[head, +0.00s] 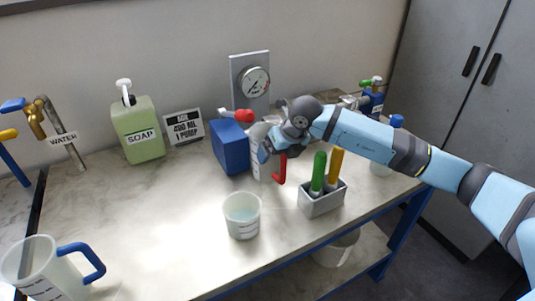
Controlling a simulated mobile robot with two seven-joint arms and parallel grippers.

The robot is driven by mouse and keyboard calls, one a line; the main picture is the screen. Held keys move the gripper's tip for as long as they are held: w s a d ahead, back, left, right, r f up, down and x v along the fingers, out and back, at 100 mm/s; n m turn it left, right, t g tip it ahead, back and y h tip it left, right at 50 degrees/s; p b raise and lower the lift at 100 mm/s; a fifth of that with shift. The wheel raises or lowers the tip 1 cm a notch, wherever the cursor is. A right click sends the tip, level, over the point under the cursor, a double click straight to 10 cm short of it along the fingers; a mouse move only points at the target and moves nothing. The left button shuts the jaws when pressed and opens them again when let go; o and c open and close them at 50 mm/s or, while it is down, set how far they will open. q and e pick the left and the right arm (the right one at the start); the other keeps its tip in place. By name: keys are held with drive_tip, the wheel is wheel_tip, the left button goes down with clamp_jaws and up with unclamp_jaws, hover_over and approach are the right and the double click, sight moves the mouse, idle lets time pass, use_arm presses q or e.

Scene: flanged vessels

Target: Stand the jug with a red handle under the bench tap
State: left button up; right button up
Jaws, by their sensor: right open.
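The jug with a red handle (256,168) stands on the bench near its middle, a pale, marked vessel partly hidden by my right gripper. Its red handle (279,174) faces right. My right gripper (270,153) is open, at the jug's upper part beside the handle. I cannot tell whether it touches the jug. A brass tap (37,121) with a blue lever stands at the far left by a WATER label. My left gripper is not in view.
A blue box (230,148) stands just left of the jug. A clear beaker (242,216) and a grey holder (321,200) with green and yellow handles stand in front. A blue-handled jug (42,264) is at front left, a soap bottle (138,132) behind. The bench's left middle is clear.

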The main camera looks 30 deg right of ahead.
clamp_jaws()
idle(0.4)
drive_tip(key=shift+r, duration=0.1)
